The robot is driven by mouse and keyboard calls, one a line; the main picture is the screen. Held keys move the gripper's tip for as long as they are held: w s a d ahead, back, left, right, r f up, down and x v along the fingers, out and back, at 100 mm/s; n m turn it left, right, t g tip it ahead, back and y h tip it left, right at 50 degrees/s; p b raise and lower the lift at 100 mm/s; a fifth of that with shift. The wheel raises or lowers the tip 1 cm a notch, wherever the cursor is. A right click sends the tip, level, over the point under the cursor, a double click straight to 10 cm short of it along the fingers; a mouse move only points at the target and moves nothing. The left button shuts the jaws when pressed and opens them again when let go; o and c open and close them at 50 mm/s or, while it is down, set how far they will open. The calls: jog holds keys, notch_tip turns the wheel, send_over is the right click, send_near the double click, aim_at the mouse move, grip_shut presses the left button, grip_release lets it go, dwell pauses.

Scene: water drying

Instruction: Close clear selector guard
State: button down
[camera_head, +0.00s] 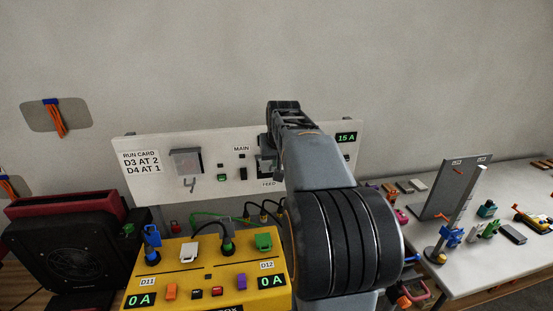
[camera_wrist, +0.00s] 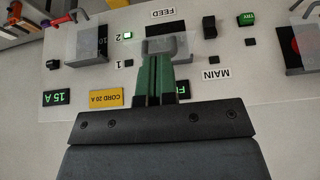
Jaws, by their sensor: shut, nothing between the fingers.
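My gripper (camera_wrist: 155,68) is shut with nothing between its fingers, in front of the wall panel (camera_head: 215,185). The wrist view shows the panel upside down. A clear, see-through guard (camera_wrist: 166,29) shows faintly just beyond my fingertips, by the selector marks 1 and 2 and the FEED label (camera_wrist: 161,12). A grey block (camera_wrist: 166,44) sits at the fingertips; I cannot tell whether they touch it. The guard's exact angle is hard to tell. In the head view my arm hides most of this area.
Another clear cover (camera_head: 186,161) is on the panel's left part, and one more (camera_wrist: 88,42) shows left in the wrist view. A yellow box (camera_head: 190,258) with plugs and cables stands below the panel. A cluttered white table (camera_head: 470,265) is at right.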

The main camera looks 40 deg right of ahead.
jog(key=shift+f, duration=0.2)
dwell(0.3)
